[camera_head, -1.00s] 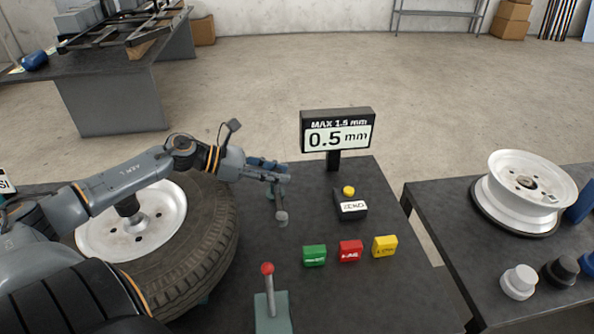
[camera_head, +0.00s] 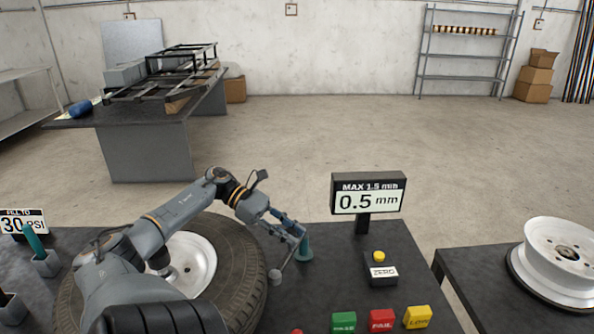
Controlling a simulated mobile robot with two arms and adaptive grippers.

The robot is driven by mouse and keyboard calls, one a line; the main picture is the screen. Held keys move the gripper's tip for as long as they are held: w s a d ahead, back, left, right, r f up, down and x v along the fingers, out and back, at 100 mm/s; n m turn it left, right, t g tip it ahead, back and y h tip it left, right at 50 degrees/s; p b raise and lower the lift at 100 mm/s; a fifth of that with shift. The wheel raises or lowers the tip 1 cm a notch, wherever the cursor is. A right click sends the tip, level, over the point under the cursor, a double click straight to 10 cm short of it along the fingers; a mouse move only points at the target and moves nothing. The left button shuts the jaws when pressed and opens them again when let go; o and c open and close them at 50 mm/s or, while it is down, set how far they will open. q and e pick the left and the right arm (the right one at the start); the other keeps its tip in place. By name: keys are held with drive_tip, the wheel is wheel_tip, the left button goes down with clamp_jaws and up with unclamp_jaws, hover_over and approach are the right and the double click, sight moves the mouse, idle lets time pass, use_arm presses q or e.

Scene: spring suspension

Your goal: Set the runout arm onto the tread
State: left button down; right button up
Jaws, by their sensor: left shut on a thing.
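The tyre (camera_head: 243,275) lies flat on the dark bench, with a white wheel (camera_head: 196,262) in its middle. The runout arm (camera_head: 286,262) is a thin rod with a small grey roller (camera_head: 274,277) at its end, beside a teal post (camera_head: 305,250). The roller is at the right edge of the tread; I cannot tell if it touches. My left gripper (camera_head: 294,232) is shut on the runout arm near the top of the post and hides part of it. The display (camera_head: 368,194) reads 0.5 mm under "MAX 1.5 mm". My right gripper is not in view.
A ZERO box (camera_head: 381,270) with a yellow button stands right of the post. Green (camera_head: 343,323), red (camera_head: 382,321) and yellow (camera_head: 417,317) blocks stand at the front. Another white wheel (camera_head: 562,252) lies on the right table. A 30 PSI sign (camera_head: 24,222) stands at left.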

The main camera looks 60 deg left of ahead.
use_arm(q)
drive_tip(key=c, duration=1)
unclamp_jaws()
drive_tip(key=shift+a, duration=0.1)
drive_tip(key=v, duration=1.2)
